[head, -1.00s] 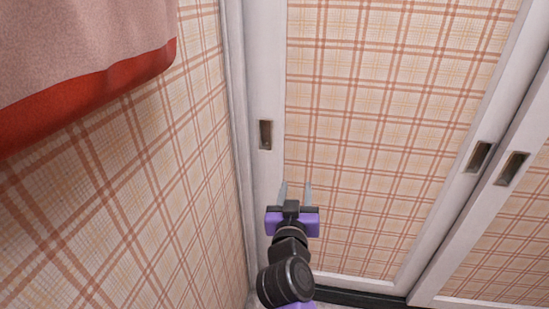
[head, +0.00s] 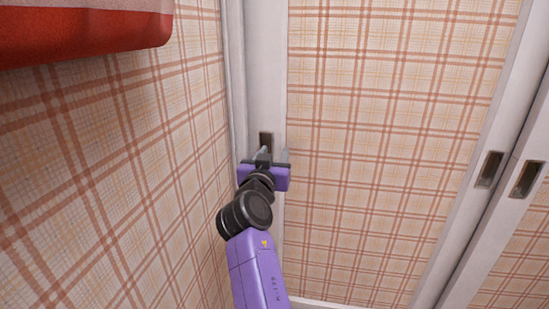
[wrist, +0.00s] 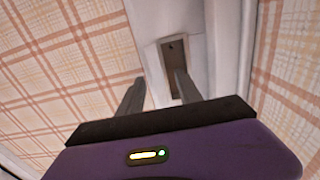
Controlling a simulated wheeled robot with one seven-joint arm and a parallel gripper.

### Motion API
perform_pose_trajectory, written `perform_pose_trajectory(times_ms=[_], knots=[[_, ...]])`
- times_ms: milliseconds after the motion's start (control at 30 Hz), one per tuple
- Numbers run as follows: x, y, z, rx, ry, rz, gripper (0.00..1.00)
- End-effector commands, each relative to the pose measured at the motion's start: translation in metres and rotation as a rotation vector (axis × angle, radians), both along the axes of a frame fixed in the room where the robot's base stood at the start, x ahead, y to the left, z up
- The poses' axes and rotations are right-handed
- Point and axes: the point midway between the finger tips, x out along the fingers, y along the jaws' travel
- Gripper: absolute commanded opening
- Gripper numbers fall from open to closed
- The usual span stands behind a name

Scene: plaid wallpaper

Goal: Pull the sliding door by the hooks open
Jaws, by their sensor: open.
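The sliding door (head: 390,120) has a plaid panel in a white frame and stands against the left jamb. Its recessed metal handle (head: 265,139) is in the left stile, partly hidden behind my gripper. My gripper (head: 273,153) is open and empty in front of the stile, just below the handle in the head view. In the wrist view the handle (wrist: 174,62) lies beyond the fingers. One finger overlaps its lower end in the picture, and the other is to its left. I cannot tell whether a finger touches the recess.
A plaid wall (head: 120,180) runs close along my arm's left. A pink and red hanging item (head: 90,35) is at upper left. Two more recessed handles, one (head: 489,169) on this door's right stile and one (head: 527,179) on the neighbouring door, are at right.

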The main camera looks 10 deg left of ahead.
Motion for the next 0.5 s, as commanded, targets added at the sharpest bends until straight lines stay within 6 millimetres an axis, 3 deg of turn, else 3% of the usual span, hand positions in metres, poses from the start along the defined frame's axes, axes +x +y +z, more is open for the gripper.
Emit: perform_pose_trajectory(times_ms=[400,500], knots=[[0.0091,-0.0008,0.0005,0.000,-0.001,0.000,0.42],[0.0090,-0.0008,0.0004,0.000,-0.001,0.000,0.24]])
